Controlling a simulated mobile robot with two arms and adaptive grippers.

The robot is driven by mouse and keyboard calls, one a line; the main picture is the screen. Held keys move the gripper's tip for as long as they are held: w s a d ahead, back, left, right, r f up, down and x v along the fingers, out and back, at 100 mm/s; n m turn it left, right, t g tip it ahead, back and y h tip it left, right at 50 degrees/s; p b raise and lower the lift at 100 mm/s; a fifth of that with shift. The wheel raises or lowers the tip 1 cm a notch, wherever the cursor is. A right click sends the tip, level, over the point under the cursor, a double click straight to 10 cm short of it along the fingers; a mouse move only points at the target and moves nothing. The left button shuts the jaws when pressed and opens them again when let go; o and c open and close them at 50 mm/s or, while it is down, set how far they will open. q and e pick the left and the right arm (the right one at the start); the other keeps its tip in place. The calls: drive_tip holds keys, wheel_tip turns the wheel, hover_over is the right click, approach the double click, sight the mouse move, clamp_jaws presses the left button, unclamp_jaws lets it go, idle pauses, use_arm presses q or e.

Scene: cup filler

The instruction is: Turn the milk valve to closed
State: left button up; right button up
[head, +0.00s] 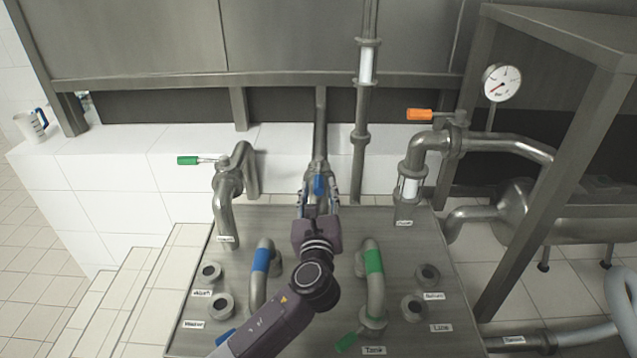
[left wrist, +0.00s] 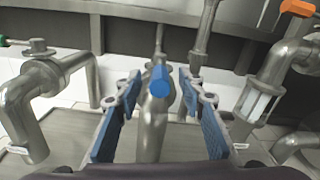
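A valve with a blue handle (head: 319,185) sits on the middle upright pipe at the back of the steel panel. I cannot read a milk label on it; the arm covers the panel in front. My left gripper (head: 319,201) is open, with one finger on each side of this handle. In the left wrist view the blue handle (left wrist: 160,88) shows between the blue-padded fingers (left wrist: 160,115), with a gap on both sides. The handle points toward me, roughly along the pipe. My right gripper is not in view.
A green-handled valve (head: 200,160) stands to the left and an orange-handled valve (head: 420,115) to the right. Bent pipes with a blue band (head: 261,260) and a green band (head: 373,262) rise from the panel (head: 290,222) beside my arm. A gauge (head: 501,82) is at right.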

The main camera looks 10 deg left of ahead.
sight(319, 175)
use_arm(q)
drive_tip(key=shift+w+a, duration=0.15)
drive_tip(key=shift+w, duration=0.5)
drive_tip(key=shift+w+f, duration=0.1)
drive_tip(key=shift+w, duration=0.2)
drive_tip(key=shift+w+a, duration=0.1)
drive_tip(key=shift+w, duration=0.05)
clamp_jaws()
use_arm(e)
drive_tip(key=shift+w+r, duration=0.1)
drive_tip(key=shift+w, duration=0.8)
